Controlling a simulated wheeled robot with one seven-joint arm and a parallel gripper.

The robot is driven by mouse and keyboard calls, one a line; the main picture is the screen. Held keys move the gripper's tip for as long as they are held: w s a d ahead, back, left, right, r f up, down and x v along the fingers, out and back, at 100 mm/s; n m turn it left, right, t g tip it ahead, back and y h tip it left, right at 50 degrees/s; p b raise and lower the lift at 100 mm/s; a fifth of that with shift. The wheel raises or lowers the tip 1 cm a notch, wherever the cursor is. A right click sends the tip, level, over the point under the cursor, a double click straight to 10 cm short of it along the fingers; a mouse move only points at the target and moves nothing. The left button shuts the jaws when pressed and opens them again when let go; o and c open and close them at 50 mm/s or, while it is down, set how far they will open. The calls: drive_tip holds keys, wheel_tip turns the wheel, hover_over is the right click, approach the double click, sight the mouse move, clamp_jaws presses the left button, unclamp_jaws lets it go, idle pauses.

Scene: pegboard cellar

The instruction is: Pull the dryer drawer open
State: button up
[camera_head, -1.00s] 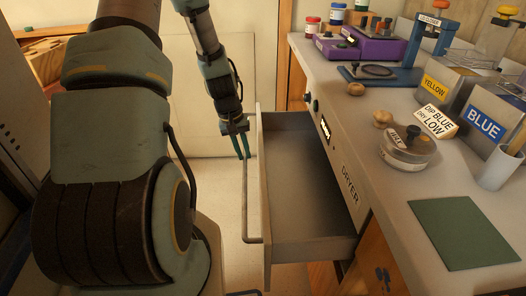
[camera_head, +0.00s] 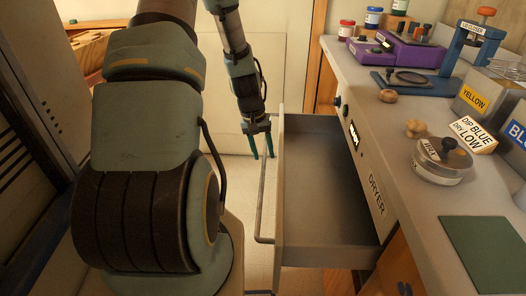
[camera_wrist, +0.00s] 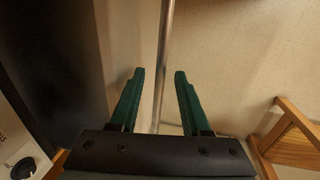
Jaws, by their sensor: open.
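The dryer drawer (camera_head: 325,253) stands well open, pulled out to the left from under the counter marked "DRYER". Its inside looks empty. A long thin bar handle (camera_head: 261,205) runs along the drawer front. My gripper (camera_head: 262,156) is at the far end of this handle, fingers pointing down. In the wrist view, the green fingers of my gripper (camera_wrist: 159,75) are apart, and the handle bar (camera_wrist: 165,35) passes through the gap between them. I see a gap on both sides of the bar near the fingertips. The drawer also fills the left of the wrist view (camera_wrist: 60,60).
The counter (camera_head: 405,130) holds a purple device (camera_head: 410,52), a round lidded dish (camera_head: 443,162), a green mat (camera_head: 485,245) and labelled metal containers. A dark cabinet (camera_head: 30,130) stands at the left. Pale floor shows beside the drawer front.

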wheel_tip(320, 180, up, 11)
drive_tip(key=a, duration=0.2)
drive_tip(key=shift+w+f, duration=0.15)
drive_tip(key=shift+f, duration=0.05)
drive_tip(key=s+a+r+t+y+p, duration=0.1)
drive_tip(key=s+a+r+p, duration=0.4)
drive_tip(key=s+r, duration=0.7)
drive_tip(key=shift+s+a+t+y+p, duration=0.3)
drive_tip(key=shift+s+a+t+y, duration=0.15)
drive_tip(key=shift+a, duration=0.8)
drive_tip(key=shift+d, duration=0.1)
